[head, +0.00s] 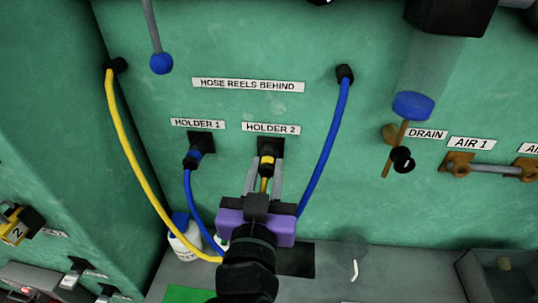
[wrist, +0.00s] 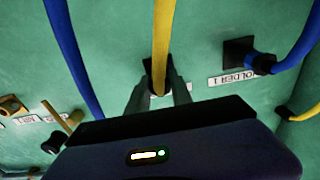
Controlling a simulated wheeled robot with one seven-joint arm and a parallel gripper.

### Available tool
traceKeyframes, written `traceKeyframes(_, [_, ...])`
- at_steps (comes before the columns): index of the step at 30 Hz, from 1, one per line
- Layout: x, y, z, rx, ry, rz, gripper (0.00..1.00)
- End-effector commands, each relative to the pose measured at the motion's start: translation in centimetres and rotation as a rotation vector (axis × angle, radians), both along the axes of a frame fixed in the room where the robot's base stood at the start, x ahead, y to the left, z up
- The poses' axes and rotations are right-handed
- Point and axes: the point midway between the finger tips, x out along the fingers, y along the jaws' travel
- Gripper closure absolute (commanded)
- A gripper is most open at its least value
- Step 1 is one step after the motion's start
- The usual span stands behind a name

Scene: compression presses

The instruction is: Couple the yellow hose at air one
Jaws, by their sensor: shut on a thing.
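The yellow hose (head: 131,160) hangs from a black outlet at the upper left and loops down to holder 2 (head: 270,143). It also crosses the wrist view (wrist: 162,35). Its end, a black connector with a yellow band (head: 266,159), sits at holder 2. My gripper (head: 265,168) is shut on this connector, one finger on each side; the fingers also show in the wrist view (wrist: 160,88). The fingers partly hide the connector. The air 1 fitting (head: 457,166), a brass port below the AIR 1 label (head: 471,143), is at the right, apart from my gripper.
The blue hose (head: 327,145) runs from an upper outlet to holder 1 (head: 200,142), left of my gripper. A drain valve with a black knob (head: 402,159) and a clear bowl with a blue base (head: 413,105) stand between holder 2 and air 1. A bottle (head: 184,240) stands below.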

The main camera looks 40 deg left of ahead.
Motion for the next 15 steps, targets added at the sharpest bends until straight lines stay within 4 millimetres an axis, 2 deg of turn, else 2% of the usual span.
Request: traceKeyframes(15, [-0.68, -0.41, 0.08, 0.001, -0.002, 0.0, 1.0])
